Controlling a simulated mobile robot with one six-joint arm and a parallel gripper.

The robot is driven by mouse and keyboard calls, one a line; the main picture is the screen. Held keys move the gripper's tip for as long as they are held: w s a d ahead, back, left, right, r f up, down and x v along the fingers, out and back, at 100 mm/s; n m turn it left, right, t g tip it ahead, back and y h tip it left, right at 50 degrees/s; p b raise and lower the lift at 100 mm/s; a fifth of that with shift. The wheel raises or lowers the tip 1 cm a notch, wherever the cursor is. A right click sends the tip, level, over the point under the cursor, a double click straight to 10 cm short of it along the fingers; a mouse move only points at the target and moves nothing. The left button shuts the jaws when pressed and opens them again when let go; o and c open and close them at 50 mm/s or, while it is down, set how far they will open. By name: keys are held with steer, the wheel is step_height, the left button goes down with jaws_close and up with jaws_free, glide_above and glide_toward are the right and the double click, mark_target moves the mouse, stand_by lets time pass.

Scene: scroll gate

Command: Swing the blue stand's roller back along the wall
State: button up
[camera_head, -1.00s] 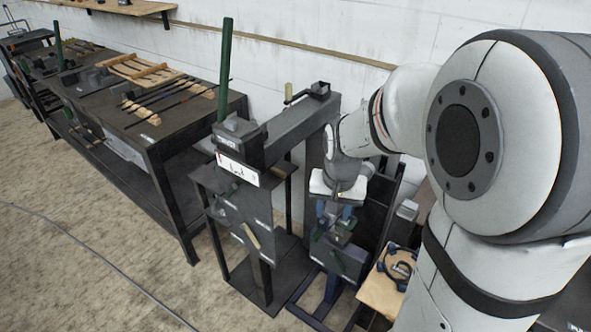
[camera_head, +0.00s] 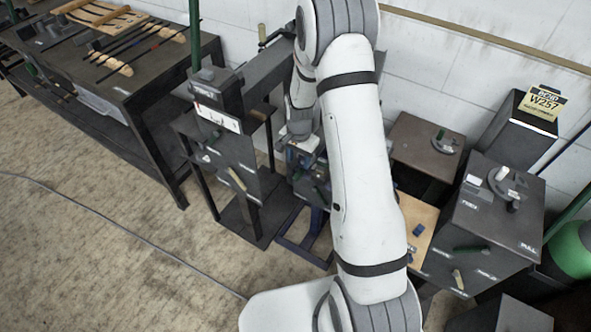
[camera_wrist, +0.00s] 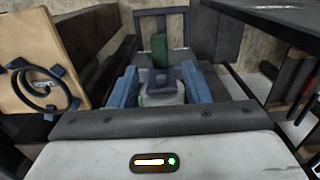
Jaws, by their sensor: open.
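The wrist view shows a dark blue frame (camera_wrist: 162,14) beyond my gripper. My gripper (camera_head: 302,160) points down over the stand. Its blue fingers are apart in the wrist view (camera_wrist: 161,88). A green grip (camera_wrist: 160,50) on a dark bracket (camera_wrist: 165,79) shows between and beyond the fingers. I cannot tell whether the fingers touch it. I cannot make out the roller clearly.
A grey machine (camera_head: 225,155) stands close left of my gripper, with a long workbench (camera_head: 140,92) beyond. A wooden board (camera_head: 418,230) and dark cabinet (camera_head: 485,225) are right of my arm. The white wall (camera_head: 440,65) is behind. The floor at front left is clear apart from a cable.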

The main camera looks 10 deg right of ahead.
mark_target(298, 174)
step_height(298, 174, down, 7)
steer(key=shift+r+p, duration=0.15)
steer(key=shift+p, duration=0.55)
jaws_close()
